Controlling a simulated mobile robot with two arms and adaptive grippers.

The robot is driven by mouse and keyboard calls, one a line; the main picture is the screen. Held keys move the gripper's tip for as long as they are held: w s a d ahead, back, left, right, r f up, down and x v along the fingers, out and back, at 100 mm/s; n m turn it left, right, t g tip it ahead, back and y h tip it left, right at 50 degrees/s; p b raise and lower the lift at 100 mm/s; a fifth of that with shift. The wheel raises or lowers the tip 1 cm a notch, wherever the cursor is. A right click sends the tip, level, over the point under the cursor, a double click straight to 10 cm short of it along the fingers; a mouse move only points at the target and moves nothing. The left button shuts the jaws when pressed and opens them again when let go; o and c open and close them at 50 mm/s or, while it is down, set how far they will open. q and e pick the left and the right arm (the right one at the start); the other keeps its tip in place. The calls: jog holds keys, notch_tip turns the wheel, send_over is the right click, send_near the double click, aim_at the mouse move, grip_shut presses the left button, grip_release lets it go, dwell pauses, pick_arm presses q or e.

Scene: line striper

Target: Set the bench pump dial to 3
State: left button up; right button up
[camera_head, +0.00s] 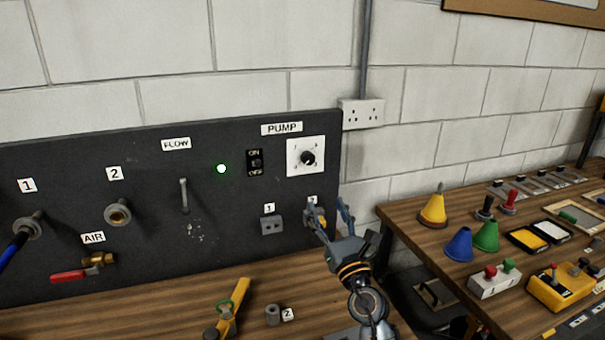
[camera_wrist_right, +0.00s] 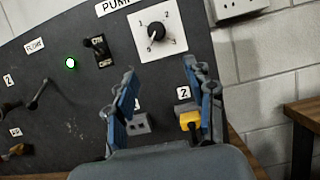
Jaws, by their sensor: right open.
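The pump dial is a black knob (camera_head: 308,157) on a white square plate (camera_head: 292,168), under the PUMP label on the dark panel. In the right wrist view the knob (camera_wrist_right: 156,31) is near the top, with numbers around it. Its pointer seems to face lower left, but the mark is too small to read surely. My right gripper (camera_head: 329,205) is open and empty, below the dial and apart from it, in front of the lower right panel. In the right wrist view its blue-padded fingers (camera_wrist_right: 160,70) stand spread below the dial plate. My left gripper is not in view.
An ON/OFF switch (camera_head: 255,163) and a lit green lamp (camera_head: 221,169) are left of the dial. Grey socket 1 (camera_head: 271,225) and a yellow plug (camera_wrist_right: 190,121) at socket 2 lie low on the panel. A side table (camera_head: 405,226) with cones and boxes stands right.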

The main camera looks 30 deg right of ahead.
aim_at(309, 162)
jog(key=x, duration=0.3)
jog(key=r+p+x, duration=0.1)
jog(key=x, duration=0.2)
jog(key=p+x, duration=0.1)
jog(key=x, duration=0.2)
jog(key=shift+s+r, duration=0.15)
jog(key=shift+r, duration=0.1)
jog(key=x, duration=0.2)
jog(key=shift+w+r, duration=0.25)
jog(key=shift+w, duration=0.2)
jog(key=shift+w+d, duration=0.1)
jog(key=shift+c, duration=1)
grip_shut()
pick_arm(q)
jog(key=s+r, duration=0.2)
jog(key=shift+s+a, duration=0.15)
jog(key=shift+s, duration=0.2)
